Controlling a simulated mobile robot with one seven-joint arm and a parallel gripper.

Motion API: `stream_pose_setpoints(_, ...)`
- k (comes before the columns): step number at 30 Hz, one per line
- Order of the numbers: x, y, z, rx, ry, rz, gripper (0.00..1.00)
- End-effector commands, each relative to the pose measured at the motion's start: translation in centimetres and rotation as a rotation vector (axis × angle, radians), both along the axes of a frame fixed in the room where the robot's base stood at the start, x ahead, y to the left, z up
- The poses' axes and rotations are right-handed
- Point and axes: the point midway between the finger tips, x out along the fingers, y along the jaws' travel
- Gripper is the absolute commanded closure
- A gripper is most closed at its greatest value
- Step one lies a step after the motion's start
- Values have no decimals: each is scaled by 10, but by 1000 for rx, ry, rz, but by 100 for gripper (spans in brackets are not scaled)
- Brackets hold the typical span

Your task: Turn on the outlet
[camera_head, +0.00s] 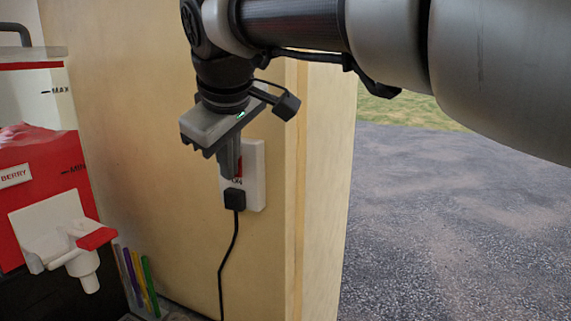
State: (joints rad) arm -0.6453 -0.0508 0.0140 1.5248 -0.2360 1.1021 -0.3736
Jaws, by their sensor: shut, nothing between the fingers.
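The white outlet (256,183) is fixed upright on the pale wooden panel in the head view. A black plug (234,199) sits in its lower part, with a black cord hanging down from it. A small red switch part and some lettering show just above the plug, partly hidden by my fingers. My gripper (230,175) points down in front of the outlet, with its fingers shut and empty. Its fingertips overlap the switch area in the picture. I cannot tell whether they touch it or which way the switch is set.
A red and white drink dispenser (40,190) with a white tap (75,240) stands at the left. Several coloured straws (138,280) stand in a clear holder below the panel (150,150). Open paved ground (450,220) lies to the right.

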Motion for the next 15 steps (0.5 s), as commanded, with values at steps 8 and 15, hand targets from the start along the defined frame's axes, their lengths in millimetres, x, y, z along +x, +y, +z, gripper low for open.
stream_pose_setpoints(8, 0, 0, 0, 0, -1, 1, 100)
stream_pose_setpoints(15, 5, -2, -3, -3, -7, 0, 100)
